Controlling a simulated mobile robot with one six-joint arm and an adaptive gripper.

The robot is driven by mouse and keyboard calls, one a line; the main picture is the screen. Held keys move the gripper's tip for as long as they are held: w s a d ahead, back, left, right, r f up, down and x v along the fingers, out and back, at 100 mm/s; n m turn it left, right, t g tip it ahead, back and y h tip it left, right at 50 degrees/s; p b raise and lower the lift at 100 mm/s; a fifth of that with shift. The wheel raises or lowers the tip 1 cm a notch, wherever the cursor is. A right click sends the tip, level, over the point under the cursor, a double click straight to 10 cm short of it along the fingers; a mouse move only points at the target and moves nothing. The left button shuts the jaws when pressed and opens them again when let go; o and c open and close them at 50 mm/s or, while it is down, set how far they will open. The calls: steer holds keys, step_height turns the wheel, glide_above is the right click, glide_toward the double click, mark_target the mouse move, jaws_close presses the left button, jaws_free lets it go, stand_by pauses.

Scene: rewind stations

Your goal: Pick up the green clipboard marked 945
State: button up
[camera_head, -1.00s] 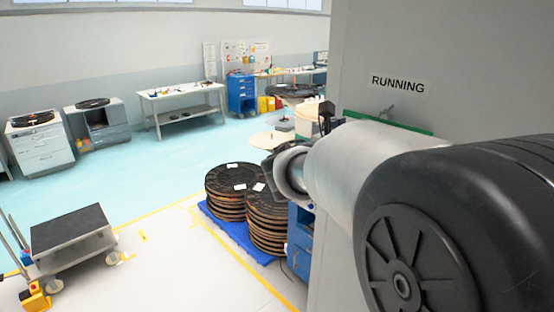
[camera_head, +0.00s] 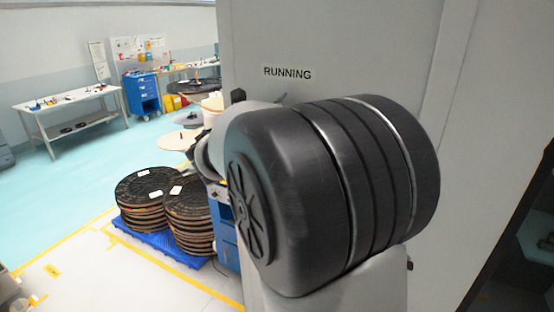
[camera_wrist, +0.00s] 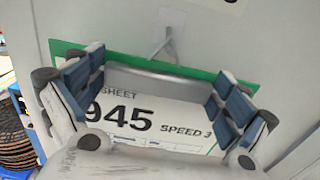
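The green clipboard (camera_wrist: 203,74) hangs on the grey panel in the wrist view, with a hook above its top edge. Its white sheet (camera_wrist: 155,117) reads "SHEET", "945" and "SPEED 3". A grey metal bar, which looks like its clip, crosses the top of the sheet. My gripper (camera_wrist: 160,78) is open, with its blue-padded fingers spread to the left and right in front of the clipboard. I cannot tell whether they touch it. In the head view my arm hides the clipboard.
The grey panel (camera_head: 330,45) carries a "RUNNING" label (camera_head: 287,73). Left of it, stacked dark reels (camera_head: 145,187) stand on a blue pallet (camera_head: 165,240). A workbench (camera_head: 70,100) and a blue tool cart (camera_head: 142,93) stand farther back. The floor between is mostly clear.

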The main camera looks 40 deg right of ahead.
steer(key=c, duration=0.9)
steer(key=shift+c, duration=0.5)
steer(key=shift+r, duration=0.1)
